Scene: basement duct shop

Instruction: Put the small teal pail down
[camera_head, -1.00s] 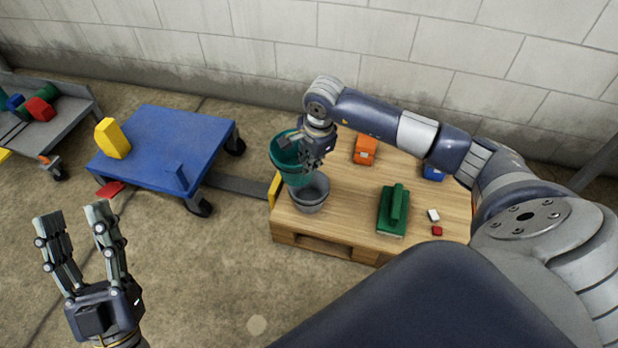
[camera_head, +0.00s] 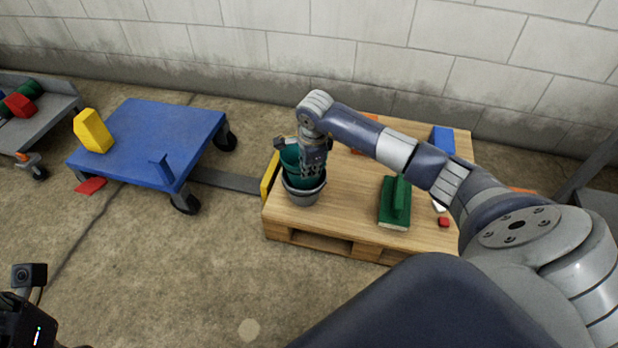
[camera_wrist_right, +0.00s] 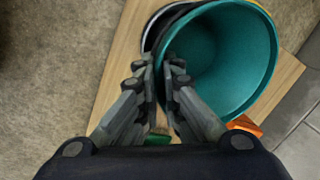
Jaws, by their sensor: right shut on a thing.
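The small teal pail (camera_head: 291,162) is upright at the left end of the wooden pallet, with its lower part inside the rim of a grey pail (camera_head: 303,196). I cannot tell whether its bottom rests in the grey pail. My right gripper (camera_head: 313,168) is shut on the teal pail's rim, on its right side. In the right wrist view the fingers (camera_wrist_right: 163,62) pinch the wall of the teal pail (camera_wrist_right: 235,60), which looks empty. Only a dark wrist part of my left arm shows at the lower left corner; its fingers are out of frame.
A blue cart (camera_head: 150,135) with a yellow block (camera_head: 92,131) stands left.

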